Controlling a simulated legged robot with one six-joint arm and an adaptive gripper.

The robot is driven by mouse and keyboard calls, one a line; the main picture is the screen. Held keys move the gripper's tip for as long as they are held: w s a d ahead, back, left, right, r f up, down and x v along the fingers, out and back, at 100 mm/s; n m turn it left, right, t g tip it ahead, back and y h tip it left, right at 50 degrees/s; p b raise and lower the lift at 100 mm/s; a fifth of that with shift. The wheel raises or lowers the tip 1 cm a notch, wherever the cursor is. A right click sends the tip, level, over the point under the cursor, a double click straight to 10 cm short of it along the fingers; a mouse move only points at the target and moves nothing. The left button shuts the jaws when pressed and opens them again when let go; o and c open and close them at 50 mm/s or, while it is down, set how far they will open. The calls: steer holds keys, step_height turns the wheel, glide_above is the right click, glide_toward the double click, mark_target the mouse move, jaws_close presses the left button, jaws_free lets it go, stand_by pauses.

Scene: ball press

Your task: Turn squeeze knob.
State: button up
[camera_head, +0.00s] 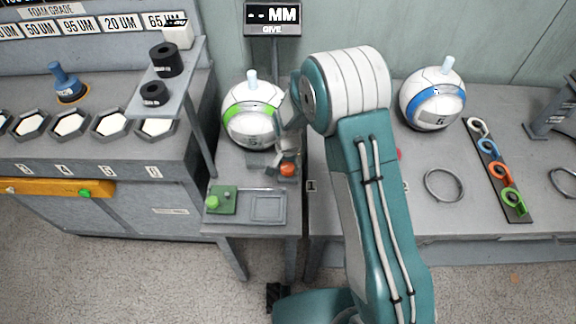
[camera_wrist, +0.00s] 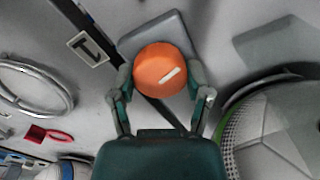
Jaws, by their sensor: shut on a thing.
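The squeeze knob is an orange round knob with a white line mark, and it shows in the wrist view (camera_wrist: 161,70). It sits on a grey base plate (camera_wrist: 180,32). My gripper (camera_wrist: 160,88) has one finger on each side of the knob and is shut on it. In the head view the orange knob (camera_head: 288,169) shows at the front of the press, below the green-banded ball (camera_head: 250,114). My arm partly hides the gripper (camera_head: 285,160) there.
A "-- MM" display (camera_head: 272,18) stands behind the press. A small tray with a green block (camera_head: 222,200) lies in front. A blue-banded ball (camera_head: 432,97), metal ring (camera_head: 444,185) and coloured hooks (camera_head: 500,170) are on the right table. Hexagonal trays (camera_head: 70,124) line the left bench.

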mark_target(287, 166)
steer(key=o, duration=1.2)
steer(key=shift+a+f, duration=0.1)
steer(key=shift+c, duration=0.2)
step_height(287, 166, up, 12)
steer(key=shift+a, duration=0.1)
